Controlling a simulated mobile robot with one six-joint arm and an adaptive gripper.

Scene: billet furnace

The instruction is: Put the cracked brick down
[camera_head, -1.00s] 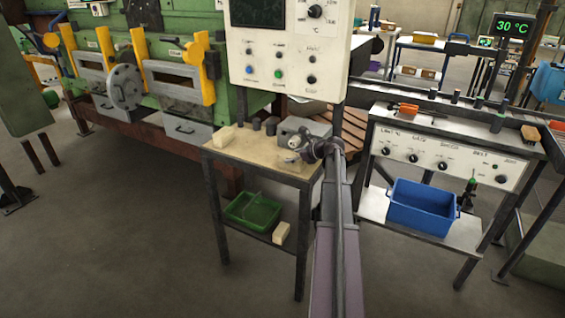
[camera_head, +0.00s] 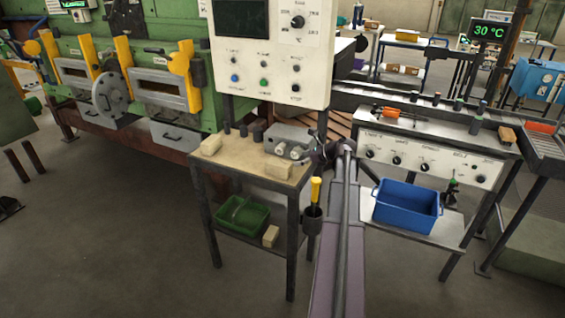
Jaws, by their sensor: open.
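A pale brick (camera_head: 279,168) lies on the front part of the small table top (camera_head: 232,166). A second pale brick (camera_head: 211,144) lies at the table's left edge, and a third (camera_head: 270,236) is on its lower shelf. Cracks are too small to make out, so I cannot tell which brick is cracked. My gripper (camera_head: 318,156) is open at the table's right end, right of the front brick and apart from it. The arm partly hides the area behind it.
A grey box-like device (camera_head: 288,137) and several dark cylinders stand at the table's back. A green bin (camera_head: 242,215) sits on the lower shelf. A yellow-handled tool (camera_head: 316,189) stands in a holder at the right side. A blue crate (camera_head: 407,205) is further right.

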